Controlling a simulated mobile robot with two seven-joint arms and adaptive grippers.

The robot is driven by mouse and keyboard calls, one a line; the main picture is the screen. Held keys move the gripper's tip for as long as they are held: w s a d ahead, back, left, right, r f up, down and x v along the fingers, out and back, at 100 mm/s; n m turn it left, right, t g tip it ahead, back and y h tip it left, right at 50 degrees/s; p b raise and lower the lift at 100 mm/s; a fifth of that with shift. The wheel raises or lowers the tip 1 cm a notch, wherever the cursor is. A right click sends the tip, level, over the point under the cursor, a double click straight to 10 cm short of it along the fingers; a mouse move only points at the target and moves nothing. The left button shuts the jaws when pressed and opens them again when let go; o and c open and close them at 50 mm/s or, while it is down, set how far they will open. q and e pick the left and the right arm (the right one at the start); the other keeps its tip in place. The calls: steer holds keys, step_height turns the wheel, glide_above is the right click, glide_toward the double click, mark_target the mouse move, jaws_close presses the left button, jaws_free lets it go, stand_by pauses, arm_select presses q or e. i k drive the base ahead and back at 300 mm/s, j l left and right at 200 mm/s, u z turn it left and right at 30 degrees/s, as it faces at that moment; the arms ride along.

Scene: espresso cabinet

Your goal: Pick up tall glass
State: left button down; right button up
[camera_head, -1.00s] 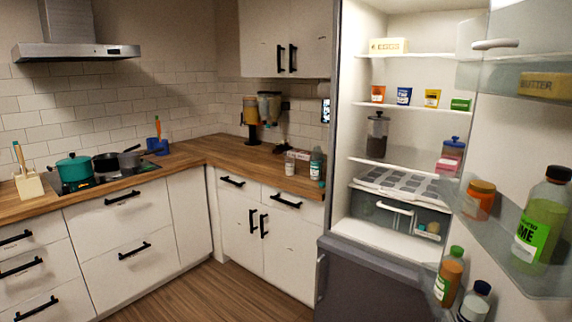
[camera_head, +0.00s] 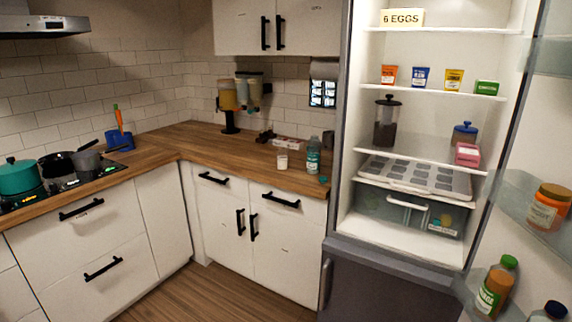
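A small clear or whitish glass (camera_head: 282,159) stands upright on the wooden counter at the corner's right side; it may be the tall glass, but it is too small to be sure. A greenish bottle with a light cap (camera_head: 313,154) stands just to its right. In the open fridge, a tall dark-filled glass container with a black lid (camera_head: 386,122) stands upright on a middle shelf. Neither of my grippers shows in the view, and nothing is seen being held.
The fridge is open, its door at the right holding bottles and an orange-lidded jar (camera_head: 548,207). Shelves hold an egg box (camera_head: 403,17) and several small cups. A dispenser (camera_head: 240,98) stands at the counter's back. Pots (camera_head: 19,177) sit on the hob at left. Floor before the cabinets (camera_head: 190,296) is clear.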

mark_target(281, 149)
steer(key=i+j+z, duration=0.1)
steer(key=i+j, duration=0.15)
steer(key=i+j+z, duration=0.1)
steer(key=z, duration=0.25)
steer(key=i+j+z, duration=0.15)
steer(key=z, duration=0.2)
steer(key=i+j+z, duration=0.2)
steer(key=z, duration=0.15)
steer(key=i+j+z, duration=0.1)
steer(key=j, duration=0.2)
steer(key=i+j+z, duration=0.25)
steer(key=j, duration=0.35)
